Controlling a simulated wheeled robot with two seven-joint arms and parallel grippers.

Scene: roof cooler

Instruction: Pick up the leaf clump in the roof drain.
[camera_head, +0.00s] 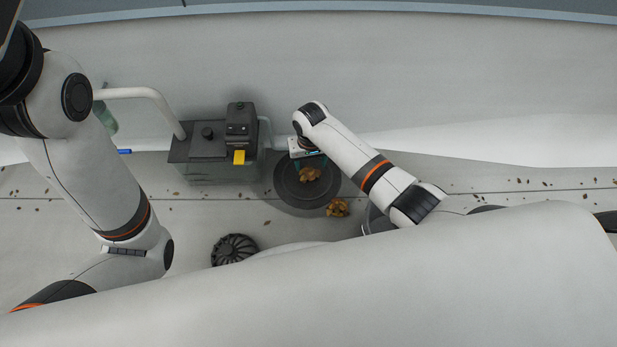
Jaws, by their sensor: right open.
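A brown leaf clump (310,174) lies in the dark round roof drain (290,190) near the middle of the head view. My right gripper (310,162) is at the drain's far side, with its fingers apart just behind the clump. I cannot tell whether a finger touches the clump. A second leaf clump (337,208) lies at the drain's near right edge. My left arm is on the left, but its gripper is not in view.
A dark box with a yellow part (210,155) stands left of the drain, with a pale pipe (150,95) running to it. A black slotted dome (233,248) sits at the near left. A blue pen-like item (124,151) lies farther left. Small leaf bits are scattered around.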

